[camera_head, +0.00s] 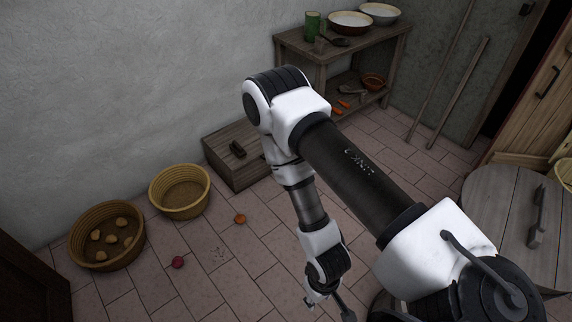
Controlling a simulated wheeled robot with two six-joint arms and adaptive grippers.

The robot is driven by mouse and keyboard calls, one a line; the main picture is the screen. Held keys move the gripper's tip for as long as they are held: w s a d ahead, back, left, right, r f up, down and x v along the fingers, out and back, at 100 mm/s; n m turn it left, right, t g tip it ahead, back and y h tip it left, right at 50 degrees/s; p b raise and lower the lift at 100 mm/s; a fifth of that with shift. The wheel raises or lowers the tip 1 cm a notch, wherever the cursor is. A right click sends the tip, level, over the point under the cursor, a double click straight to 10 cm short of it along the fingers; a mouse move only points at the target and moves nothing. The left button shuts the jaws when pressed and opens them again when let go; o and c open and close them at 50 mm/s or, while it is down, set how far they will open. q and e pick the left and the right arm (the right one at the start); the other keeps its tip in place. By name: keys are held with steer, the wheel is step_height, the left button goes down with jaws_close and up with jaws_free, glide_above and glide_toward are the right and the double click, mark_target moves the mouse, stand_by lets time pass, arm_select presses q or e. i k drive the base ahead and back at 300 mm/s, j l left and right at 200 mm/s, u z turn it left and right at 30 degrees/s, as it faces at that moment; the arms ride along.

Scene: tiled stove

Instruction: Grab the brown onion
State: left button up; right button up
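A small orange-brown round thing, which looks like the brown onion (240,219), lies on the tiled floor in front of the wooden chest. My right arm reaches in from the right and bends down over the floor. Its gripper (329,308) is at the bottom edge of the view, to the right of the onion, nearer to me and apart from it. Its fingers look spread with nothing seen between them; the picture's edge cuts part of them off. My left gripper is not in view.
A red onion (178,262) lies on the floor at left. An empty wicker basket (180,212) and a basket of potatoes (76,240) stand near the wall. Behind are a wooden chest (233,178) and a shelf table (290,45). A round wooden lid or table (500,200) is at right.

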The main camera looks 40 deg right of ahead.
mark_target(241, 218)
steer(key=i+l+z, duration=0.6)
steer(key=i+z, duration=0.15)
steer(key=z, duration=0.2)
steer(key=i+l+z, duration=0.1)
steer(key=i+z, duration=0.35)
steer(key=i+j+z, duration=0.1)
steer(key=i+z, duration=0.35)
steer(key=i+j+z, duration=0.2)
steer(key=i+z, duration=0.15)
steer(key=z, duration=0.15)
steer(key=i+u, duration=0.2)
steer(key=u, duration=0.3)
steer(key=i+l+u, duration=0.2)
steer(key=u, duration=0.3)
steer(key=i+l+u, duration=0.15)
steer(key=u, duration=0.35)
steer(key=i+l+u, duration=0.1)
steer(key=l+u, duration=0.2)
steer(key=u, duration=0.15)
steer(key=i+l+u, duration=0.1)
steer(key=l+u, duration=0.2)
steer(key=u, duration=1.45)
